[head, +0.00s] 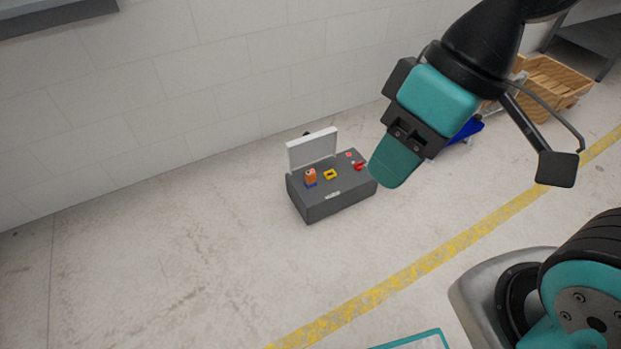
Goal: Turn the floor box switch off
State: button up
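The floor box (325,205) is a dark grey case on the concrete floor close to the wall. Its light lid (312,149) stands open at the back left. On its top are an orange and blue part (310,177), a yellow part (330,174) and small red parts (358,166). I cannot tell which is the switch or how it is set. My gripper (393,165) is above and to the right of the box, pointing down and left, and overlaps the box's right end in the picture. Its fingers look like one teal block, so their opening is unclear.
A white block wall (200,85) runs behind the box. A wooden crate (556,82) and a blue object (467,130) are at the right, partly behind my arm. A yellow line (400,276) crosses the floor. The floor left of and before the box is clear.

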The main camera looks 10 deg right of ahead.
aim_at(358, 166)
jog(key=z, duration=0.45)
jog(key=k, duration=0.25)
jog(key=u, duration=0.6)
jog(key=i, duration=1.25)
jog(key=z, duration=0.3)
